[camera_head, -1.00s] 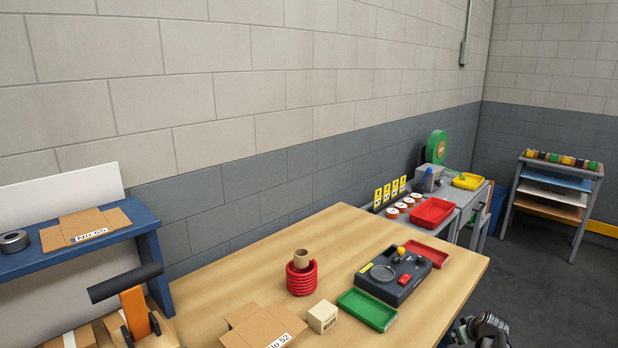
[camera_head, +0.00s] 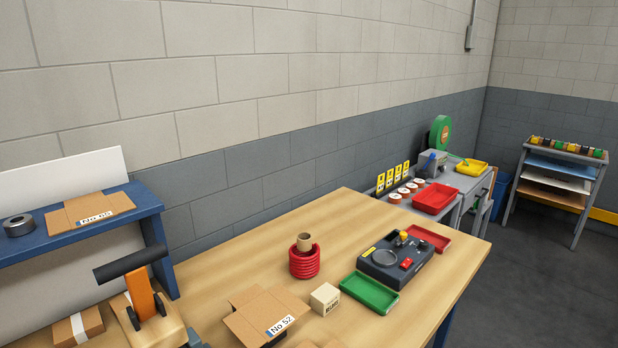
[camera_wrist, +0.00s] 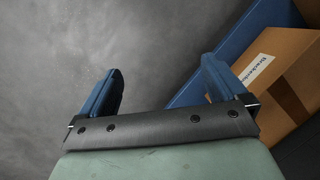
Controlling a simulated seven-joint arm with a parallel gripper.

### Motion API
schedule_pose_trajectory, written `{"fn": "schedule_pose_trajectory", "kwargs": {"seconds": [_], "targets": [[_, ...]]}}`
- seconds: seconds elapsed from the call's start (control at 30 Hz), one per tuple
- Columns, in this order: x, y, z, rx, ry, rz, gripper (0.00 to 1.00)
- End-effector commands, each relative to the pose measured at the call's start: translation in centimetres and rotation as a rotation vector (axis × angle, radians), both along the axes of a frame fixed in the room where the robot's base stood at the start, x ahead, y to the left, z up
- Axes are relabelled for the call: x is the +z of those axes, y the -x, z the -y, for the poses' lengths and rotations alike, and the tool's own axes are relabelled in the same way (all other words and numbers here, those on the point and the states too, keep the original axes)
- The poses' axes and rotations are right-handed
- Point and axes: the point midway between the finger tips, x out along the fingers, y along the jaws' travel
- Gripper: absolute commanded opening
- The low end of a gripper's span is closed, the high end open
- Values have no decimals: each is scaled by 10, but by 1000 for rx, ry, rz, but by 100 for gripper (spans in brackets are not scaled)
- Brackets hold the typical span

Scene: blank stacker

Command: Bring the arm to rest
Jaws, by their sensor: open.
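My gripper (camera_wrist: 160,90) shows in the wrist view, its two blue fingers spread apart with nothing between them. Grey floor lies behind the fingers. A taped cardboard box (camera_wrist: 285,75) with a printed label sits to the right of the right finger, next to a blue surface (camera_wrist: 235,50). Whether the finger touches the box I cannot tell. The head view does not show my gripper.
In the head view, the wooden table (camera_head: 230,268) carries a red coil (camera_head: 304,263), an open carton (camera_head: 262,318), a small box (camera_head: 325,298), a green tray (camera_head: 370,294) and a dark device (camera_head: 382,268).

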Motion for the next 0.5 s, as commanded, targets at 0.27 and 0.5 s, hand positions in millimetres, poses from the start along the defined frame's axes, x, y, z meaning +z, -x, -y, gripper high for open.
{"fn": "schedule_pose_trajectory", "kwargs": {"seconds": [0.27,0.5], "targets": [[-23,113,-35,-6,71,-236,99],[-27,172,-43,-9,137,-359,99]]}}
